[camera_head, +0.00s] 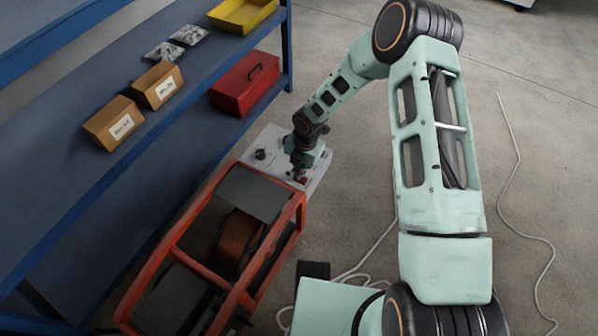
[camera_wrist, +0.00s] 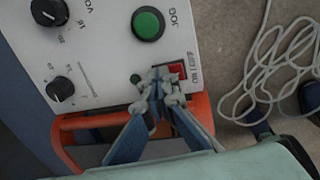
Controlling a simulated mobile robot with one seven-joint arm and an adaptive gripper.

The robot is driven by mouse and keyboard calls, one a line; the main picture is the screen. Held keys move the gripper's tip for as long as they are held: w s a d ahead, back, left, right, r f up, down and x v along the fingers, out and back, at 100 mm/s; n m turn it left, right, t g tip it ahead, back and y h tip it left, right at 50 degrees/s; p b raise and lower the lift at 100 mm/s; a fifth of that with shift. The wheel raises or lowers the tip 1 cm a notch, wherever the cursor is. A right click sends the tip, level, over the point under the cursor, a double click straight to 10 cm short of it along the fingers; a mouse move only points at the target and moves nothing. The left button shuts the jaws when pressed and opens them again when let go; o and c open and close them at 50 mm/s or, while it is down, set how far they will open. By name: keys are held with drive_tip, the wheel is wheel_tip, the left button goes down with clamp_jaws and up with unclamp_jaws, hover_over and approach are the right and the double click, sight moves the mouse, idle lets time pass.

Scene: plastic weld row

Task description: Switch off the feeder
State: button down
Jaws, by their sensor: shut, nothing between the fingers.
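The feeder is an orange-framed machine (camera_head: 185,228) with a copper-coloured spool inside. Its pale control panel (camera_head: 262,142) is at the far end in the head view. In the wrist view the panel (camera_wrist: 103,70) carries a red rocker switch (camera_wrist: 178,71) beside a printed on/off label, a large green JOG button (camera_wrist: 148,24), a small green round part (camera_wrist: 135,78) and black knobs. My gripper (camera_wrist: 160,88) is shut and empty, its fingertips right at the switch's near-left side and partly covering it. I cannot tell whether they touch it. In the head view my gripper (camera_head: 300,175) is over the panel's near edge.
A blue shelf (camera_head: 60,165) runs along the left, with cardboard boxes (camera_head: 157,86), a red toolbox (camera_head: 245,84) and a yellow tray (camera_head: 240,14). A pale cable (camera_wrist: 262,75) lies coiled on the floor right of the panel. The floor at right is mostly open.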

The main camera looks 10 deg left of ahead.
drive_tip(key=shift+s, duration=0.1)
drive_tip(key=shift+s+d, duration=0.25)
drive_tip(key=shift+d, duration=0.55)
drive_tip(key=shift+r+p, duration=0.15)
drive_tip(key=shift+p, duration=0.2)
